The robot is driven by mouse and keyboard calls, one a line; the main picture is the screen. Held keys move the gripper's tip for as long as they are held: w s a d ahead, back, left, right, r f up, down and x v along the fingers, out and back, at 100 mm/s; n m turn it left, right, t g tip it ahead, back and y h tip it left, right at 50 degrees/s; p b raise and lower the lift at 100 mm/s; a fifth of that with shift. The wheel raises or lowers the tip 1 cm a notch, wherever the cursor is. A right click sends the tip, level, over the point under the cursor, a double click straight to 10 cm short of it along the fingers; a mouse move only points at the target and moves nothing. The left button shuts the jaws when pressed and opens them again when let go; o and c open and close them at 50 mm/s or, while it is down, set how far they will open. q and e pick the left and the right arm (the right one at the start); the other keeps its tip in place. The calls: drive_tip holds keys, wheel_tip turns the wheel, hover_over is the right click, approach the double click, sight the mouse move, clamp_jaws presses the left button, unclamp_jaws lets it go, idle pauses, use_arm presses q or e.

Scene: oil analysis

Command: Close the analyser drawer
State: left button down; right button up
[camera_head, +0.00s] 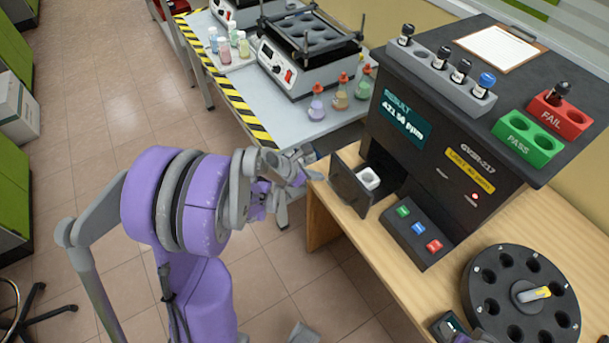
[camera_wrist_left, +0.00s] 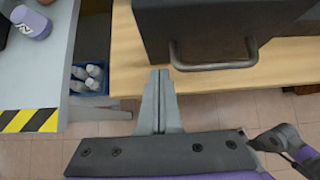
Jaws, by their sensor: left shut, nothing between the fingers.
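The analyser (camera_head: 445,130) is a dark box on the wooden table. Its drawer (camera_head: 352,192) stands pulled out at the lower left of the front, with a white cup (camera_head: 368,178) in it. The drawer front and its grey bar handle (camera_wrist_left: 213,64) show in the left wrist view. My left gripper (camera_head: 306,165) is shut and empty, just left of the drawer front. In the left wrist view the closed fingertips (camera_wrist_left: 159,76) point at the table edge, left of the handle and apart from it.
A button panel (camera_head: 418,232) juts out right of the drawer. A round dark carousel (camera_head: 520,295) sits at the front right. A vial rack (camera_head: 440,77) and red and green holders stand on the analyser. A grey bench (camera_head: 225,75) with bottles is at the left.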

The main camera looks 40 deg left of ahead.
use_arm(q)
drive_tip(key=shift+w+d+r, duration=0.1)
drive_tip(key=shift+w+d, duration=0.2)
drive_tip(key=shift+w, duration=0.35)
drive_tip(key=shift+w+d, duration=0.25)
drive_tip(key=shift+w, duration=0.4)
drive_tip(key=w+d, duration=0.1)
drive_tip(key=w, duration=0.3)
drive_tip(key=w+d+b, duration=0.1)
drive_tip(key=w+d, duration=0.1)
drive_tip(key=w, duration=0.2)
drive_tip(key=w+d, duration=0.2)
drive_tip(key=w, duration=0.2)
drive_tip(key=shift+w+d, duration=0.1)
drive_tip(key=shift+w, duration=0.05)
drive_tip(key=shift+w+b, duration=0.2)
drive_tip(key=shift+b, duration=0.1)
drive_tip(key=shift+r, duration=0.1)
